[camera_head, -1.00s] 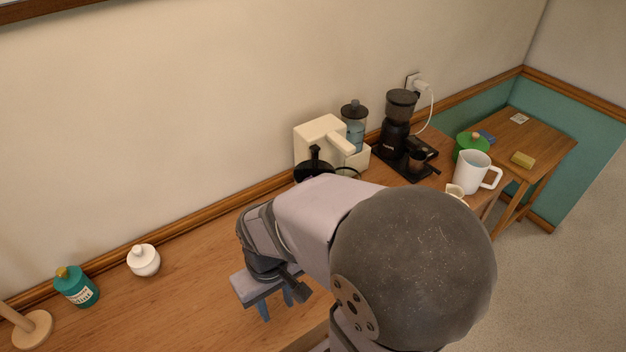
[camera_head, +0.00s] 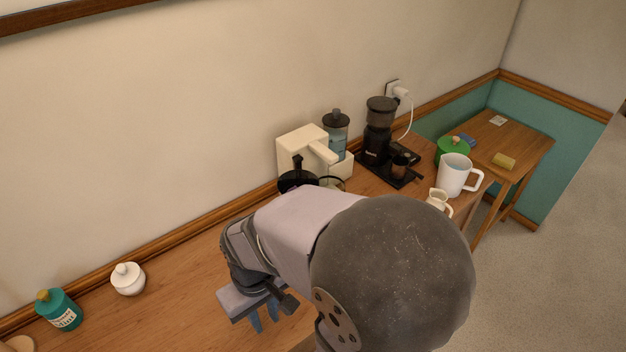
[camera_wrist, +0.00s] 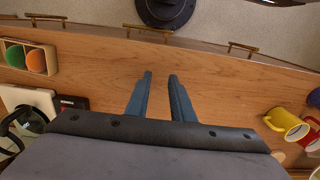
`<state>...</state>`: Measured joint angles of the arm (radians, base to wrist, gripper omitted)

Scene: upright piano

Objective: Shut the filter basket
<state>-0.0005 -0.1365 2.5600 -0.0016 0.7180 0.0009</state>
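The cream coffee maker (camera_head: 291,150) stands against the wall, with a blue-tinted water tank (camera_head: 337,140) at its right. The black filter basket (camera_head: 294,181) appears to jut out from its lower front; its exact opening is hard to judge. A glass carafe rim shows beside it, partly hidden by my arm. My gripper (camera_head: 264,318) is over the wooden top, in front of the coffee maker and apart from it. In the wrist view, my gripper (camera_wrist: 160,76) has two blue fingers spread with nothing between them. Part of the coffee maker (camera_wrist: 36,101) shows at the left.
A black grinder (camera_head: 377,140), white mug (camera_head: 452,174), small cream jug (camera_head: 437,198) and green pot (camera_head: 455,150) stand to the right. A white jar (camera_head: 128,280) and teal bottle (camera_head: 60,311) stand left. The wood between the fingers is clear.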

